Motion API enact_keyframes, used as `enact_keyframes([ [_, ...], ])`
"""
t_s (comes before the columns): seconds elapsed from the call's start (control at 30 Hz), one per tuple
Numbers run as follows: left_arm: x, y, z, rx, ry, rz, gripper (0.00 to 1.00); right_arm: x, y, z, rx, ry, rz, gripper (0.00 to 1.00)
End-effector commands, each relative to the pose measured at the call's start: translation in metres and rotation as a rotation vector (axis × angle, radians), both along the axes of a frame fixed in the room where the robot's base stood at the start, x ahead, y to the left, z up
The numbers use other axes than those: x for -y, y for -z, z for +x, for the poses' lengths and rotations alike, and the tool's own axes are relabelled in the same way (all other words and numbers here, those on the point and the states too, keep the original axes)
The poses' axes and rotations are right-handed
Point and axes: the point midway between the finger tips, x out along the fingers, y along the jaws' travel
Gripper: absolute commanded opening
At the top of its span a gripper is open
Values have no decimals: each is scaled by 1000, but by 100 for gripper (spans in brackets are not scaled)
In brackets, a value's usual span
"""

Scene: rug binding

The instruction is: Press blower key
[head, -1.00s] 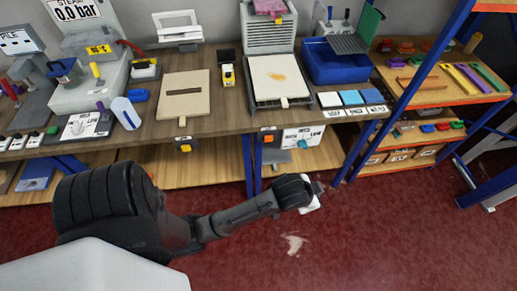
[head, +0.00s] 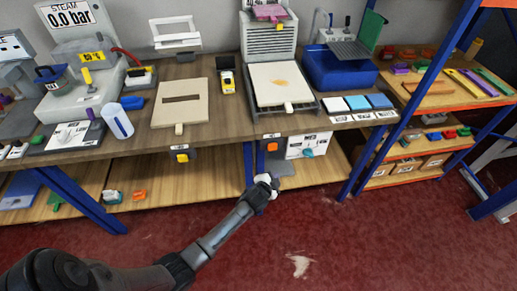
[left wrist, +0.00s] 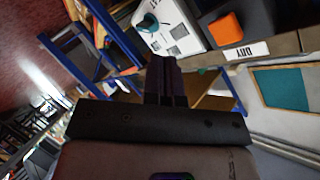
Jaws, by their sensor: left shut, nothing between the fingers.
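Two keys sit on the bench's front edge: an orange key (head: 272,146) below the light board on the grey unit, and a yellow-orange key (head: 182,156) further left. Which one is the blower key I cannot read for sure in the head view. My left gripper (head: 270,179) is just below and in front of the right-hand orange key, apart from it. In the left wrist view, the shut, empty fingers (left wrist: 165,68) point toward the bench front. The orange key (left wrist: 226,29) shows there up and to the right of the fingertips, beside a small white label. My right gripper is out of view.
A white box with a teal knob (head: 308,152) hangs just right of the orange key; it also shows in the left wrist view (left wrist: 165,22). The lower shelf (head: 150,186) and blue bench legs (head: 249,166) are close to my arm. Red floor lies open in front.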

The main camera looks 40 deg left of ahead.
Motion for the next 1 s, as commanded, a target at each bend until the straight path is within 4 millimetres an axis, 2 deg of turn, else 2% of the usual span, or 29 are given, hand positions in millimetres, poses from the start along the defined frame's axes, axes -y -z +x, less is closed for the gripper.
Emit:
enact_keyframes([
  [0.1,6,-15,7,78,66,63,0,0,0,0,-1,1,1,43],
  [0.3,13,-27,12,142,128,129,0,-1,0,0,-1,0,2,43],
  [0.77,12,-27,12,135,134,149,0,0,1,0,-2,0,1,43],
  [1.0,-1,-26,21,136,133,151,0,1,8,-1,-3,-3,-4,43],
])
